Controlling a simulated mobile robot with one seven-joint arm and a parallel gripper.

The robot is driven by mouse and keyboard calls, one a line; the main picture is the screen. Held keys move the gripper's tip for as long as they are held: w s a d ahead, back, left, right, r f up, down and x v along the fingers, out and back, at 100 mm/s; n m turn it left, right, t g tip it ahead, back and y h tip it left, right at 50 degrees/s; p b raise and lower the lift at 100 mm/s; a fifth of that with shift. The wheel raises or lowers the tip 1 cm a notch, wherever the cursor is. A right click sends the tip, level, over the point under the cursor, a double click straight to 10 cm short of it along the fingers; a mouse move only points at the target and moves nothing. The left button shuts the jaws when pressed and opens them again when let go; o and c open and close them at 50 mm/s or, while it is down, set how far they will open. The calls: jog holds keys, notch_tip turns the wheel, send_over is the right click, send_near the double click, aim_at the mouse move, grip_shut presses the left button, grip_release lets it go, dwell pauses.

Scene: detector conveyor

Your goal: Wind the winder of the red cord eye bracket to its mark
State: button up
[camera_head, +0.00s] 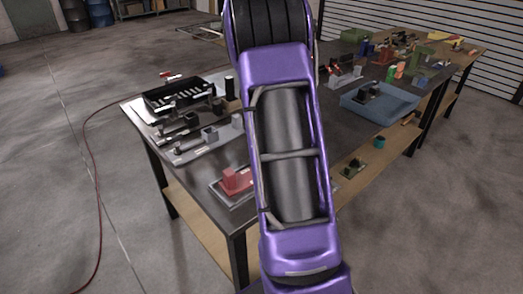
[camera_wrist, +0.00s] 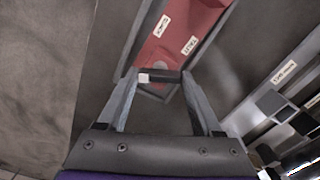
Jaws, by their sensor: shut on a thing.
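The red cord eye bracket (camera_head: 236,180) sits on a grey plate near the table's front edge in the head view, partly behind my arm. In the wrist view the red bracket (camera_wrist: 190,27) fills the top middle, with two small white labels on its face. My gripper (camera_wrist: 158,76) reaches up to the bracket's near end. Its fingers are closed on a short dark bar with a pale block at its left end, which I take for the winder (camera_wrist: 162,75). The mark cannot be made out. My gripper is hidden in the head view.
A light plate with dark fixtures (camera_head: 205,143) lies beside the bracket, and a black tray (camera_head: 180,97) stands behind. A blue bin (camera_head: 380,103) is to the right. The table edge and floor lie close to the bracket on the left in the wrist view.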

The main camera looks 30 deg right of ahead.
dwell(1.6)
dwell(0.4)
jog(key=o, duration=1.4)
notch_tip(320, 180, up, 18)
jog(key=shift+f+p, duration=0.25)
jog(key=shift+p, duration=0.75)
